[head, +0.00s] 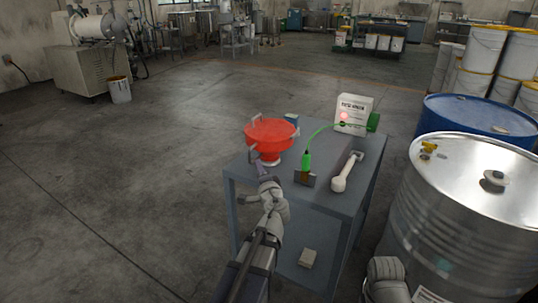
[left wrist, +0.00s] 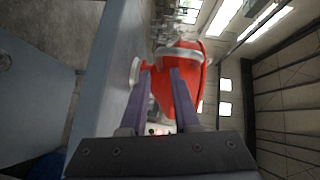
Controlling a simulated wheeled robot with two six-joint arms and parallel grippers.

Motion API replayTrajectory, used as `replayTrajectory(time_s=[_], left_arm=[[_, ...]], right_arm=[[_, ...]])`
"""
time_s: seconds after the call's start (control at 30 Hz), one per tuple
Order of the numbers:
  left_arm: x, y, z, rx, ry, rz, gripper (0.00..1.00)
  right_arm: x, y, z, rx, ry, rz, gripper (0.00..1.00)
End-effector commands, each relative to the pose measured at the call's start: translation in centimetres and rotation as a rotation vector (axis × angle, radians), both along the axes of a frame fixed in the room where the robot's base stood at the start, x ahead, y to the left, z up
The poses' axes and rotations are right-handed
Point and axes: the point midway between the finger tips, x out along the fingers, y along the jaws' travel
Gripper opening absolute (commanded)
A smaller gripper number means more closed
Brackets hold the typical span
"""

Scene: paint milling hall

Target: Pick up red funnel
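The red funnel (head: 270,133) stands upright on the grey-blue table (head: 330,205), near its far left part, wide mouth up, with grey handles at its rim. My left gripper (head: 262,167) is at the funnel's near side, low by its lower part. In the left wrist view the two purple fingers (left wrist: 162,72) are apart, and the red of the funnel (left wrist: 190,60) shows between and beyond them. I cannot tell whether the fingers touch it. Part of my right arm shows at the bottom of the head view; its gripper is out of view.
A metal drum (head: 455,220) and a blue drum (head: 480,115) stand at the right. The floor left is clear.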

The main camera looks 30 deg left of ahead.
Motion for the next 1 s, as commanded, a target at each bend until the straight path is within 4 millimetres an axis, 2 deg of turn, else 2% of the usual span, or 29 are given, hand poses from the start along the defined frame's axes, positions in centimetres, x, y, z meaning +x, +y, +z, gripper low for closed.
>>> replayTrajectory(time_s=[0.2, 0.47, 0.8, 1.0], left_arm=[[1.8, 1.3, -0.2, -0.001, 0.001, 0.001, 0.3], [2.3, 1.9, -0.3, -0.002, 0.001, 0.002, 0.3], [5.8, 4.8, -0.8, -0.003, -0.001, 0.003, 0.3], [5.8, 4.9, -0.8, -0.003, 0.0, 0.001, 0.3]], right_arm=[[0.0, 0.0, -0.2, 0.0, 0.0, 0.0, 0.64], [0.0, 0.0, -0.3, 0.0, 0.0, 0.0, 0.64], [0.0, 0.0, -0.8, 0.0, 0.0, 0.0, 0.64], [0.0, 0.0, -0.7, 0.0, 0.0, 0.0, 0.64]])
